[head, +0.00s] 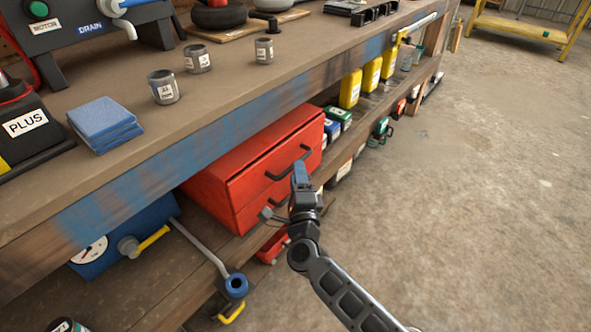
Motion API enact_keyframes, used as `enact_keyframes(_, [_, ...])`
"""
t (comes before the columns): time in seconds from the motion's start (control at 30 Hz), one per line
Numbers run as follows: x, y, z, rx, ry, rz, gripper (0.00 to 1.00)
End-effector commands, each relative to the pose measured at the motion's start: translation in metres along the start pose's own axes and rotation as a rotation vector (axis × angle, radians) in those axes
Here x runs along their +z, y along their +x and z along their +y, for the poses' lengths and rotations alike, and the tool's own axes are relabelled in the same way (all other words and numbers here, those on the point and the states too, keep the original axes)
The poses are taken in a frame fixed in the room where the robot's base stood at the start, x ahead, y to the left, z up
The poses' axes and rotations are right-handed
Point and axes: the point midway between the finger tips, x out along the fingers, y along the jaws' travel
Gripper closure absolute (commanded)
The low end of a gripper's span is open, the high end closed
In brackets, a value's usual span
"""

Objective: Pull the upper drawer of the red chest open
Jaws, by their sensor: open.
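The red chest (215,185) sits on the lower shelf beneath the workbench, its top partly hidden by the bench edge. Its upper drawer (258,183) has a dark bar handle (290,163). A thin dark line runs along the drawer front's top edge; I cannot tell whether the drawer is slightly out. The lower drawer (245,217) appears shut, its handle partly behind my gripper. My gripper (299,168) is open and empty, in front of the chest by the right end of the upper handle. I cannot tell whether it touches the handle.
The workbench (225,98) overhangs the chest. The concrete floor (490,190) at right is clear.

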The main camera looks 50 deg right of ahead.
Motion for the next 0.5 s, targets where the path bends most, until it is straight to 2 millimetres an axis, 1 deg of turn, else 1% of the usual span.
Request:
enact_keyframes(0.03, [0.000, 0.008, 0.000, -0.002, 0.000, 0.001, 0.60])
enact_keyframes(0.2, [-0.001, 0.023, 0.000, -0.001, -0.001, 0.002, 0.60])
enact_keyframes(0.3, [-0.001, 0.026, 0.000, 0.000, -0.001, 0.001, 0.60])
enact_keyframes(0.5, [-0.001, 0.026, 0.000, 0.000, -0.002, 0.000, 0.60])
